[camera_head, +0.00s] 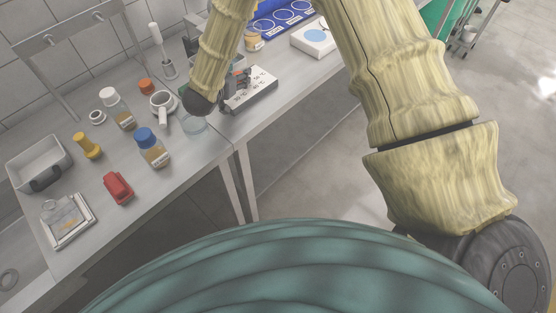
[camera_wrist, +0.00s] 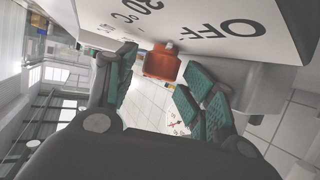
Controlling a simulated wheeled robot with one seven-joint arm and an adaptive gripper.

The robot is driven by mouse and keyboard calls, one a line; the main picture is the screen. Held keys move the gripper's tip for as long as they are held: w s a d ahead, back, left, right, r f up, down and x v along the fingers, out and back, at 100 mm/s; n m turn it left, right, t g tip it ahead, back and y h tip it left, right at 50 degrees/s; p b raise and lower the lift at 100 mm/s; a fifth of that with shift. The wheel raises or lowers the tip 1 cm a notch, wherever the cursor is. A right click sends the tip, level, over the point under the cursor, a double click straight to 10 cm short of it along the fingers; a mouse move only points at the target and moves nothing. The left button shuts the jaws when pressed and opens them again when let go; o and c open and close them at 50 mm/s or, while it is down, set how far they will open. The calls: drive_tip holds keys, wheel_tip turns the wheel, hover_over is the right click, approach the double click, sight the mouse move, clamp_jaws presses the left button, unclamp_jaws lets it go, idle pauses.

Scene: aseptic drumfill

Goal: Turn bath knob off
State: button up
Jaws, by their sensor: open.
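The bath (camera_head: 262,92) is a white box with temperature labels on its face, standing near the table's front edge in the head view. In the wrist view its white panel (camera_wrist: 200,18) shows "OFF" and "30 °C" in black, turned upside down. The orange-red knob (camera_wrist: 160,64) sticks out from this panel. My gripper (camera_wrist: 156,70) is open, with one green-padded finger on each side of the knob. I cannot tell whether either pad touches it. The knob's pointer direction is not clear. In the head view my gripper (camera_head: 236,80) is at the bath, partly hidden by my arm.
A glass dish (camera_head: 195,124) and a white mortar (camera_head: 163,105) stand left of the bath. A white device (camera_head: 315,38) stands behind on the right.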

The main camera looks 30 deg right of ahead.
drive_tip(key=shift+s+d+n+t+y, duration=0.15)
drive_tip(key=shift+n+t+y, duration=0.5)
drive_tip(key=shift+n+y, duration=0.45)
drive_tip(key=shift+d+n+t+y, duration=0.15)
drive_tip(key=shift+n+t+y, duration=0.45)
drive_tip(key=shift+n+y, duration=0.5)
drive_tip(key=shift+s+d+n+t+y, duration=0.15)
drive_tip(key=shift+n+t+y, duration=0.5)
drive_tip(key=shift+n+y, duration=0.45)
drive_tip(key=shift+w+d+n+y, duration=0.1)
drive_tip(key=shift+d+n+y, duration=0.1)
drive_tip(key=shift+n+y, duration=1.55)
drive_tip(key=shift+d+n+g+y, duration=0.2)
drive_tip(key=shift+n+g+y, duration=0.2)
drive_tip(key=shift+n+y, duration=1.8)
